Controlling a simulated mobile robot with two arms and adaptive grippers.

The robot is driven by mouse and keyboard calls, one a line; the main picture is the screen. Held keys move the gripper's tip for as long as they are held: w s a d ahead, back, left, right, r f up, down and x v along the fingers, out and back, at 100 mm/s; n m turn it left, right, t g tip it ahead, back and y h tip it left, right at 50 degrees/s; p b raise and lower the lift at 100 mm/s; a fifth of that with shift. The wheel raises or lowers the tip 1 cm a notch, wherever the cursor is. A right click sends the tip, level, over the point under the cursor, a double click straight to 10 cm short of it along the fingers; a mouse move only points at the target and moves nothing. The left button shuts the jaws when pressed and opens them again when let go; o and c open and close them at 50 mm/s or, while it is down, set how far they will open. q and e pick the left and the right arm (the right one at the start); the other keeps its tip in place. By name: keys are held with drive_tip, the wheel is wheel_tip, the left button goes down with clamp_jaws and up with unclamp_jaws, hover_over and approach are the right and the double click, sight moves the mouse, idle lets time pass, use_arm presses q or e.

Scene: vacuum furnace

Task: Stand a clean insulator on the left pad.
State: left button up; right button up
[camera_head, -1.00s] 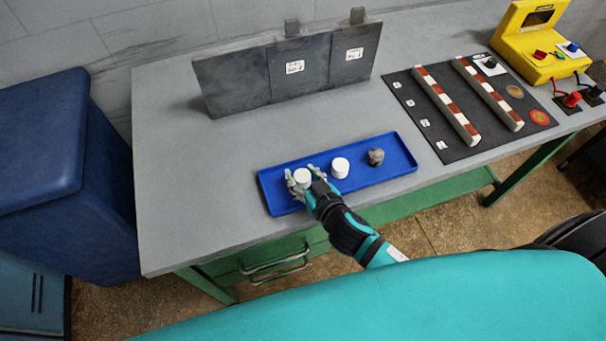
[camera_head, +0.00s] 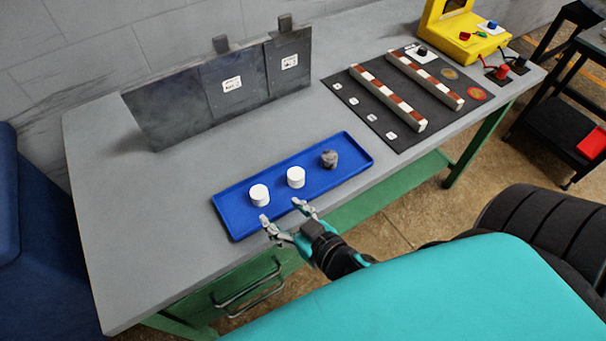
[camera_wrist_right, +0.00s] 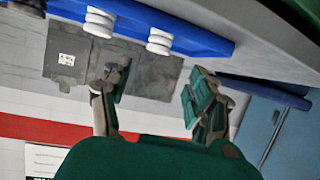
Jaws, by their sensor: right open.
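Two white ribbed insulators, the left one (camera_head: 259,195) and the middle one (camera_head: 296,177), stand upright in the blue tray (camera_head: 233,223). A dark, dirty-looking grey one (camera_head: 330,159) stands at the tray's right end. My right gripper (camera_head: 281,212) is open and empty at the tray's front edge, fingers towards the white insulators but apart from them. In the right wrist view, the white insulators (camera_wrist_right: 98,22) (camera_wrist_right: 160,40) show beyond the spread fingers (camera_wrist_right: 155,82). My left gripper is out of view.
Two striped bars (camera_head: 388,98) (camera_head: 425,80) lie on the mat, with several small white labels beside them. A yellow box (camera_head: 465,40) with buttons stands at the back right. Dark upright panels (camera_head: 220,90) stand behind the tray. The tabletop left of the tray is clear.

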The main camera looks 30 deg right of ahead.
drive_tip(key=a+b+v, duration=0.1)
drive_tip(key=v, duration=0.5)
drive_tip(key=shift+d, duration=0.5)
drive_tip(key=shift+r, duration=0.1)
